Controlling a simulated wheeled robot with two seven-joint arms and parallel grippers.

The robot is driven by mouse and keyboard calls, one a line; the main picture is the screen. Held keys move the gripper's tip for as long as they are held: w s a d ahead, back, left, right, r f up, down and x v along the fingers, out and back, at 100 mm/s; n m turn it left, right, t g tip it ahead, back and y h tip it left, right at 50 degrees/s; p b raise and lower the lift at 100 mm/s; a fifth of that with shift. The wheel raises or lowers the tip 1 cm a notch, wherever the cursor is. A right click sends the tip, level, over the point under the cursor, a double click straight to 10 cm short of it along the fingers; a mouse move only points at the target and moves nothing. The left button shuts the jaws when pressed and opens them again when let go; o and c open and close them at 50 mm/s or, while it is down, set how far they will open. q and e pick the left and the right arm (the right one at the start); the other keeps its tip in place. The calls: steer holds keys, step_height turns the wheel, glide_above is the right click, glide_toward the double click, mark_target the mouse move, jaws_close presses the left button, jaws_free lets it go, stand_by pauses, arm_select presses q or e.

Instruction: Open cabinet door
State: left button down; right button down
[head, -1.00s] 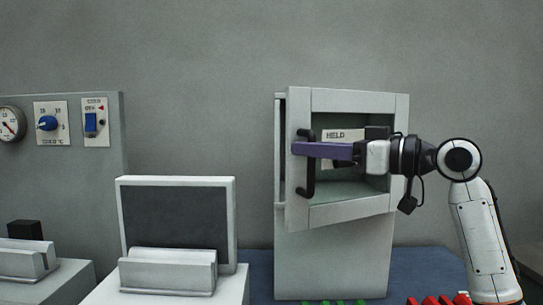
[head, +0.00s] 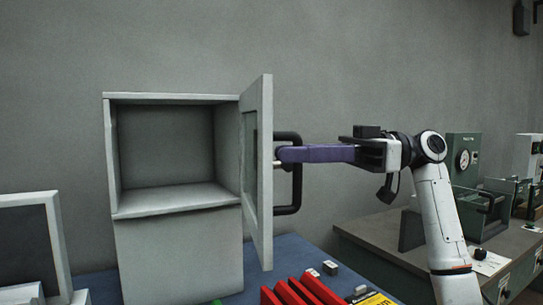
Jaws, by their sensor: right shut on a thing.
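The light grey cabinet (head: 180,245) stands left of centre, its upper compartment (head: 165,150) open and empty. Its door (head: 257,190) is hinged on the compartment's right side and stands swung far out, seen nearly edge-on. A black bar handle (head: 288,210) is on the door's outer face, to the right. My right gripper (head: 284,156), with long purple fingers, reaches in from the right and is shut on the handle's upright part. The fingertips partly hide the handle there. My left gripper is not in view.
Red blocks (head: 300,290) lie on the blue surface (head: 305,255) below the door. A dark-panelled white-framed unit (head: 28,240) stands at the left. A bench (head: 385,232) with green instruments (head: 463,155) is at the right, behind my arm.

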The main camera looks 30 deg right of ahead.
steer(key=shift+s+d, duration=0.2)
steer(key=shift+d, duration=1.1)
steer(key=shift+s+d, duration=0.2)
steer(key=shift+d, duration=1.05)
steer(key=c, duration=2)
jaws_free()
steer(key=shift+c, duration=0.2)
steer(key=shift+d, duration=0.1)
steer(key=v, duration=1)
steer(key=shift+b, duration=0.35)
steer(key=shift+s+d, duration=0.1)
